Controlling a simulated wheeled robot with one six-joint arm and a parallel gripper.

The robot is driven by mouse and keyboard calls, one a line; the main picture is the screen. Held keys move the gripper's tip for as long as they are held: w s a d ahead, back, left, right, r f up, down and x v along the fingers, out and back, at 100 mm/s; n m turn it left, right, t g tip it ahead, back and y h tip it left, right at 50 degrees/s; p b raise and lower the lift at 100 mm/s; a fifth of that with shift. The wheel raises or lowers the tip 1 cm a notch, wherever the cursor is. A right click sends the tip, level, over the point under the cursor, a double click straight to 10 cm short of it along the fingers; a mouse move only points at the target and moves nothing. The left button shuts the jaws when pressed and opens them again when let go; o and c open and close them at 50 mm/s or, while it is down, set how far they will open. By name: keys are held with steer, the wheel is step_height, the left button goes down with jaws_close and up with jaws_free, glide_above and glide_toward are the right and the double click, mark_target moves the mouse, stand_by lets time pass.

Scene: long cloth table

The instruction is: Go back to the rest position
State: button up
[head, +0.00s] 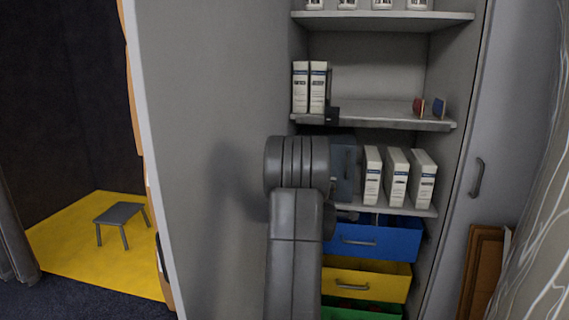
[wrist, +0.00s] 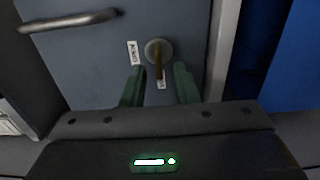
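My gripper (wrist: 159,82) shows in the wrist view with its two dark green fingers apart. A brass-coloured key (wrist: 159,68) sticks out of a round lock (wrist: 153,47) and lies in the gap between the fingers. There is visible space on both sides of it, so nothing looks gripped. The lock is on a grey-blue door (wrist: 95,50) with a bar handle (wrist: 68,21). In the head view my arm stands in front of the cabinet and hides most of that door (head: 343,168). My gripper cannot be made out there.
The open cabinet has a shelf (head: 385,115) above my arm with white boxes (head: 318,87). More white boxes (head: 396,177) stand right of the door. Blue (head: 372,240) and yellow (head: 367,280) drawers sit below. A tall grey panel (head: 215,100) is close on the left.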

steer(key=shift+w+d+r+m+p, duration=0.1)
steer(key=shift+d+r+m+p, duration=0.15)
steer(key=shift+m+p, duration=1.85)
steer(key=shift+s+d+r+m+p, duration=0.1)
steer(key=shift+d+r+m+p, duration=0.15)
steer(key=shift+m, duration=3.5)
steer(key=shift+w+d+r+m+p, duration=0.15)
steer(key=shift+m+p, duration=1.1)
steer(key=shift+m, duration=1.7)
